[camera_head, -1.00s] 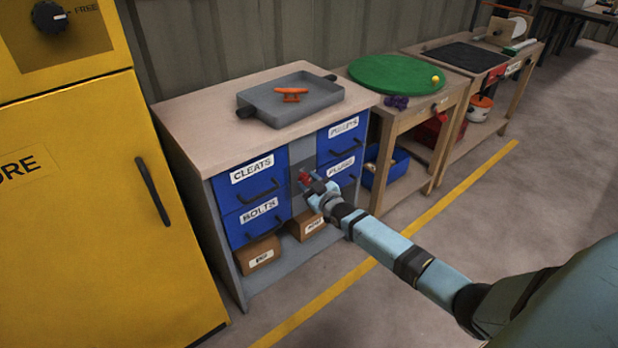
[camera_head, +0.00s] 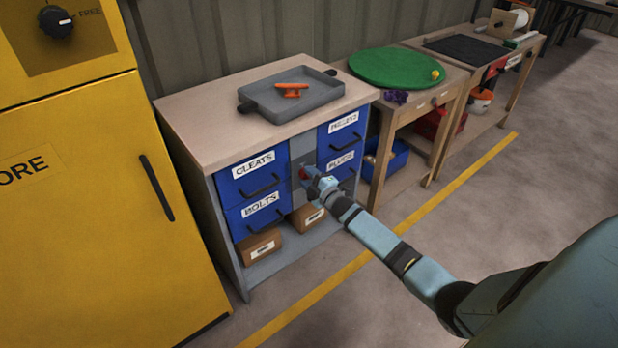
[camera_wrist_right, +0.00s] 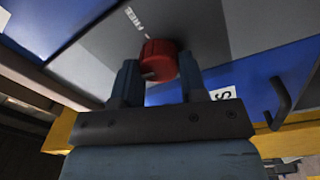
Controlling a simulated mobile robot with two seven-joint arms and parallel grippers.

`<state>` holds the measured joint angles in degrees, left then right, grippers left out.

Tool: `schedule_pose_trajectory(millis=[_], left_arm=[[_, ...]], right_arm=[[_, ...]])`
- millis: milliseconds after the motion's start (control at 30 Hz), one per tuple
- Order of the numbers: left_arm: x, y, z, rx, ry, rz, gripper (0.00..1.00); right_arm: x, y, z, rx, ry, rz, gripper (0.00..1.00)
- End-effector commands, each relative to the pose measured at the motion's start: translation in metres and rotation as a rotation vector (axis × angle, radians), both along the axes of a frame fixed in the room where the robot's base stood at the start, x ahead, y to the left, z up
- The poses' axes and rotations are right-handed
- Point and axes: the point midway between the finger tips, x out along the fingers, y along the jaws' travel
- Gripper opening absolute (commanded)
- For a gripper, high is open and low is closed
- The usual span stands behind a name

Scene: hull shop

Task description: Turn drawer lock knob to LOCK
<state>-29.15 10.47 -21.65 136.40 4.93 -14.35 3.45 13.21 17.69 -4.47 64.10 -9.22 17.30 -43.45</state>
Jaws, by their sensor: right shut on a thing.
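The red lock knob (camera_head: 304,173) sits on the grey panel (camera_head: 297,152) between the blue drawer columns of the bench. It also shows in the right wrist view (camera_wrist_right: 159,60), where a "FREE" label stands near it on the grey panel. My right gripper (camera_head: 313,181) is at the knob, its two fingers on either side of it. In the right wrist view my right gripper (camera_wrist_right: 160,78) is shut on the knob. A LOCK label cannot be seen. My left gripper is not in view.
Blue drawers labelled CLEATS (camera_head: 247,180) and BOLTS (camera_head: 258,214) are at the left of the panel, more at its right. A grey tray (camera_head: 262,103) with an orange cleat (camera_head: 291,91) is on top. A yellow cabinet (camera_head: 80,230) stands left. Floor in front is clear.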

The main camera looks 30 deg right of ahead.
Motion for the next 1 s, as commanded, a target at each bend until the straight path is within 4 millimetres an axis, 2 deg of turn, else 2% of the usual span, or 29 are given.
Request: schedule_pose_trajectory(millis=[333, 867, 900, 1000], left_arm=[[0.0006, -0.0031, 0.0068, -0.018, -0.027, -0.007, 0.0], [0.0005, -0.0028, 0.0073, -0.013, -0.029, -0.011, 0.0], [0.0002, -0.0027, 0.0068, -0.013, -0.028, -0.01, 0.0], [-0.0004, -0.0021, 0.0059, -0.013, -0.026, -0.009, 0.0]], right_arm=[[0.0, 0.0004, -0.0005, -0.134, -0.011, 0.0, 0.15], [0.0, 0.0002, -0.0003, -0.158, -0.013, 0.0, 0.15], [0.0, 0.0002, -0.0003, -0.158, -0.013, 0.0, 0.43], [0.0001, 0.0002, -0.0003, -0.157, -0.013, 0.0, 0.64]])
